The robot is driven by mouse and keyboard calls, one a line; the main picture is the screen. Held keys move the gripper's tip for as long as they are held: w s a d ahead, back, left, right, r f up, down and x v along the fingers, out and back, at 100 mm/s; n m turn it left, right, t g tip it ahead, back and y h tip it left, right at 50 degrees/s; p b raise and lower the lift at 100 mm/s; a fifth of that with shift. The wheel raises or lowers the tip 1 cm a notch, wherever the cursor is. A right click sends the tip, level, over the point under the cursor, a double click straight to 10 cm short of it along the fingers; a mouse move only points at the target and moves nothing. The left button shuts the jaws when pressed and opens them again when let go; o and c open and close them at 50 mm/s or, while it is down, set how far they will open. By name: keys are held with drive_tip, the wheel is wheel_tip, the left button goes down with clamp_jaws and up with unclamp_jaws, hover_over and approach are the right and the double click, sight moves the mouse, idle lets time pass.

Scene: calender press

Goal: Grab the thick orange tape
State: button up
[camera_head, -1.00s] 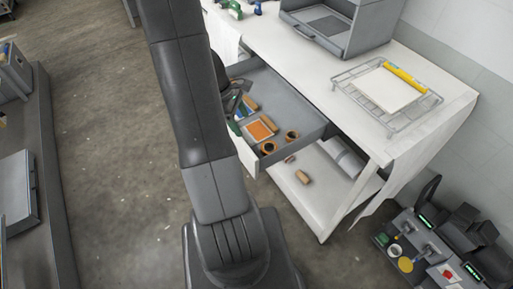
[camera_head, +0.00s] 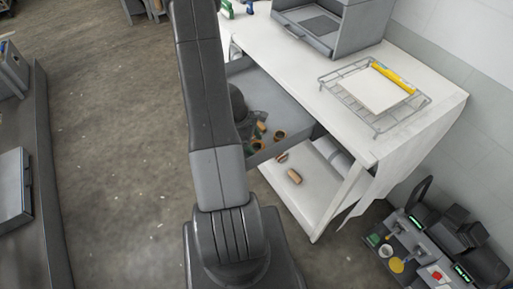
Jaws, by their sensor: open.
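The open grey drawer (camera_head: 285,107) under the white table holds small orange and brown items. One orange-brown ring, like a tape roll (camera_head: 279,135), lies near the drawer's front right corner. A second orange-brown ring (camera_head: 257,146) lies to its left, close to the drawer front. Which one is the thick tape I cannot tell at this size. My gripper (camera_head: 258,122) is dark and reaches down into the drawer, just behind and left of the rings. My arm hides part of it. It is open, and I see nothing held. It covers most of the orange flat item behind.
The white table (camera_head: 290,62) carries a grey press (camera_head: 345,28) and a wire rack (camera_head: 335,85) with a pale slab and yellow roller. Two brown objects (camera_head: 294,176) lie on the lower shelf. A grey machine (camera_head: 425,235) stands at right. The floor (camera_head: 120,150) at left is clear.

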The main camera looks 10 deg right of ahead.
drive_tip(key=shift+d+f, duration=0.1)
drive_tip(key=shift+f, duration=0.2)
drive_tip(key=c, duration=0.7)
drive_tip(key=shift+c, duration=0.3)
drive_tip(key=shift+r, duration=0.2)
